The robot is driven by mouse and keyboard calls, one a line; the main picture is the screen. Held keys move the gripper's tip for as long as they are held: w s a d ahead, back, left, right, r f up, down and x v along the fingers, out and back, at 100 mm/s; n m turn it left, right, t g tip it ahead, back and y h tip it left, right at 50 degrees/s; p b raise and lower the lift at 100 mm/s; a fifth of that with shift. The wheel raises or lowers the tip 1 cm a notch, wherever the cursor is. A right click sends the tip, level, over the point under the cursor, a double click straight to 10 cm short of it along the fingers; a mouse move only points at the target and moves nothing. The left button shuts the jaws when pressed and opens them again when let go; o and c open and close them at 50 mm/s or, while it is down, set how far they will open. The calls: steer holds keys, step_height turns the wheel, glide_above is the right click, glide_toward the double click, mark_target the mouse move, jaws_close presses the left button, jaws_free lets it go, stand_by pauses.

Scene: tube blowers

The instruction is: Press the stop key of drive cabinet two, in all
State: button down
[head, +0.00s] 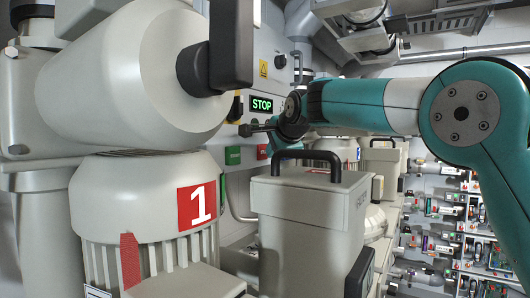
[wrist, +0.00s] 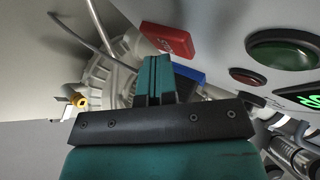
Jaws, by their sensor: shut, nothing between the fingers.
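The drive cabinet (head: 282,68) is a pale panel behind the blower, with a display (head: 262,104) reading STOP in green; the display also shows at the right edge of the wrist view (wrist: 308,97). In the wrist view a large green round key (wrist: 283,50) and a smaller dark red round key (wrist: 248,77) sit on a pale face. Below the display are a green label (head: 232,155) and a red label (head: 262,152). My gripper (head: 243,130) is shut and empty in front of the panel, below the display. Its fingers (wrist: 155,65) point left of the keys. I see no cabinet number.
A large blower with a red plate marked 1 (head: 197,205) fills the left. A grey box with a black handle (head: 306,158) stands below my arm. The wrist view shows a red plate (wrist: 167,40), a blue part (wrist: 188,72) and a yellow part (wrist: 80,101) near the fingers.

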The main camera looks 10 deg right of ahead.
stand_by(0.5)
steer(key=shift+s+d+b, duration=0.5)
steer(key=shift+b, duration=0.1)
steer(key=shift+s+d+b, duration=1.55)
steer(key=shift+s+d, duration=0.25)
